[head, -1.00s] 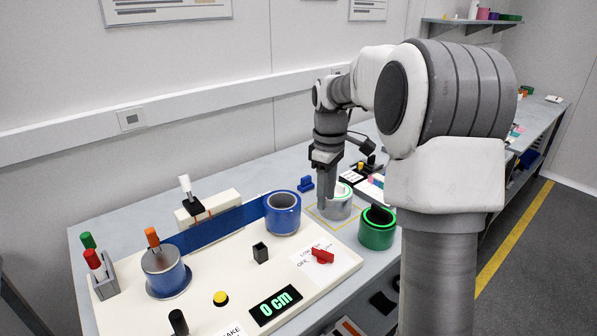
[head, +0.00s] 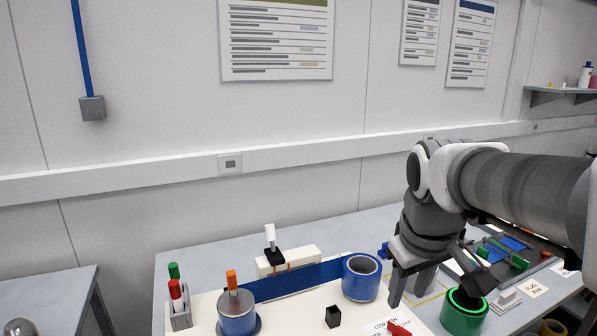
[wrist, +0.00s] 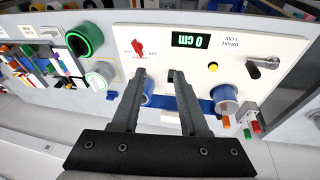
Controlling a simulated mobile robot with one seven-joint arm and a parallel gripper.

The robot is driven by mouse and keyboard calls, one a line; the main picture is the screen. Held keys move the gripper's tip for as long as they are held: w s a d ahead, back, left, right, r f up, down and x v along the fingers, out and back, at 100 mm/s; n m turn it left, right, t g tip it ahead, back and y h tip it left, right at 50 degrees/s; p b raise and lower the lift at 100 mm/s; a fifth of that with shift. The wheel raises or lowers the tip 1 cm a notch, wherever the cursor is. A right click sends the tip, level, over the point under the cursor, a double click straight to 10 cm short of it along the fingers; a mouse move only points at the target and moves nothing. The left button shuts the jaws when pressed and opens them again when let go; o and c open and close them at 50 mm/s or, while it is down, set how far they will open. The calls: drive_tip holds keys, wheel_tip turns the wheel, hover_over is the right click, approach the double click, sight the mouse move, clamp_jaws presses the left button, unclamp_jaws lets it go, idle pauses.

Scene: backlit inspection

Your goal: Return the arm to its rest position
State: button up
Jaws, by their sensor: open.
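My gripper (head: 410,288) hangs from my bent arm above the right end of the cream machine board, fingers pointing down. In the wrist view its two fingers (wrist: 157,76) are apart with nothing held between them. A blue roll (head: 361,278) stands on the board left of the fingers in the head view. In the wrist view this blue roll (wrist: 148,88) shows partly between and behind the fingers. A green-rimmed roll (head: 463,312) stands to the right of the gripper.
A blue strip (head: 300,280) runs across the board to a second blue roll (head: 238,315) at left. Small items crowd the bench right of the board.

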drive_tip(key=s+a+f+m+t, duration=0.2)
drive_tip(key=s+m, duration=0.1)
drive_tip(key=s, duration=0.7)
drive_tip(key=shift+s+a+f+y, duration=0.2)
drive_tip(key=shift+s+a+y, duration=0.1)
drive_tip(key=shift+y, duration=0.1)
